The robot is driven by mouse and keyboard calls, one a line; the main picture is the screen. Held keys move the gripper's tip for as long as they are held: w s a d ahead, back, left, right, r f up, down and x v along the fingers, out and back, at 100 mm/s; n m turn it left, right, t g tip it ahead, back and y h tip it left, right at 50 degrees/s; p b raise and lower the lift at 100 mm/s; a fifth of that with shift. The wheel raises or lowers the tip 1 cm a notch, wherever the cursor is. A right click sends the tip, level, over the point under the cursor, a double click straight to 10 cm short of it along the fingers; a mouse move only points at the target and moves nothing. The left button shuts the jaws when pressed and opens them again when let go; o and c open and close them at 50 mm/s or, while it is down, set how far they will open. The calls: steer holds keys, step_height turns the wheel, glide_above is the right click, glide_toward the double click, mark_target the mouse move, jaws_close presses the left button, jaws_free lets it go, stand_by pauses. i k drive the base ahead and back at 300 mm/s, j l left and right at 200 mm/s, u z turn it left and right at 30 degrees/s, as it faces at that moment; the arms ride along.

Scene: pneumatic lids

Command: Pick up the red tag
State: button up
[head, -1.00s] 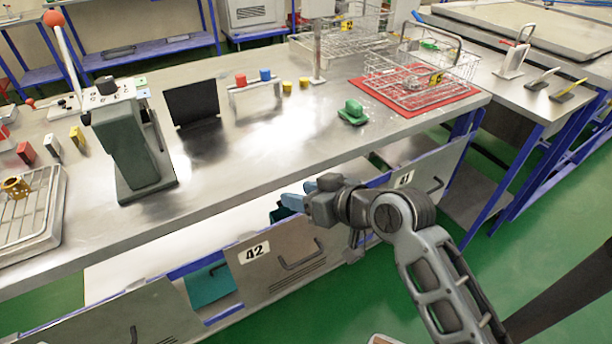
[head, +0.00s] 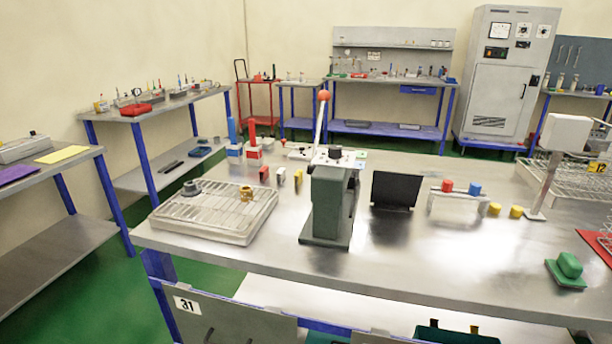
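The red tag (head: 264,174) is a small upright red piece on the metal workbench (head: 385,262), left of the green press (head: 328,205). A white tag (head: 281,176) and a yellow tag (head: 298,180) stand in a row just right of it. All three are small in the head view and appear apart from each other. My gripper is out of this view, so I cannot see whether it holds anything.
A wire-racked tray (head: 215,228) lies in front of the tags at left. The press's lever with a red ball (head: 323,95) rises right of them. Red and blue cylinders (head: 243,140) stand behind. A black panel (head: 393,189) stands right of the press.

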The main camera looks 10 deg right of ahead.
mark_target(264, 171)
steer(key=i+j+z, duration=0.15)
steer(key=z, duration=0.2)
steer(key=i+j+z, duration=0.1)
steer(key=z, duration=0.25)
steer(key=i+j+z, duration=0.1)
steer(key=j+z, duration=0.25)
